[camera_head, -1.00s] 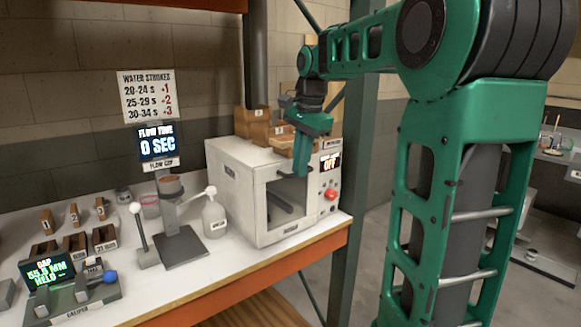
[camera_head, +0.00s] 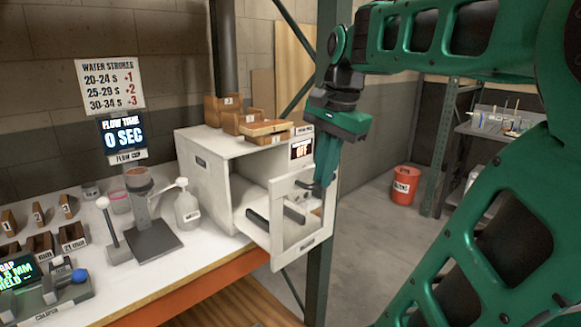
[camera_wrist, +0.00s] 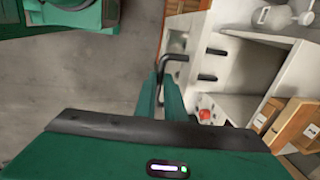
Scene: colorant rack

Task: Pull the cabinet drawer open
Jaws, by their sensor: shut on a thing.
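The white cabinet (camera_head: 205,178) stands at the right end of the bench. Its drawer front (camera_head: 283,238), a white panel with a cut-out window, stands out from the body, with a gap behind it. Dark rails show inside. My gripper (camera_head: 323,182) points down at the panel's upper right and is shut on the dark drawer handle (camera_head: 305,185). In the wrist view, the fingers (camera_wrist: 162,98) meet the black bent handle (camera_wrist: 178,58). The fingertips' exact contact is partly hidden.
Wooden boxes (camera_head: 230,105) sit on the cabinet. A pump bottle (camera_head: 187,210) and the flow cup stand (camera_head: 152,240) are to its left. The floor (camera_head: 375,230) right of the drawer is clear up to a red bucket (camera_head: 403,185). A metal post (camera_head: 318,270) stands close behind the drawer.

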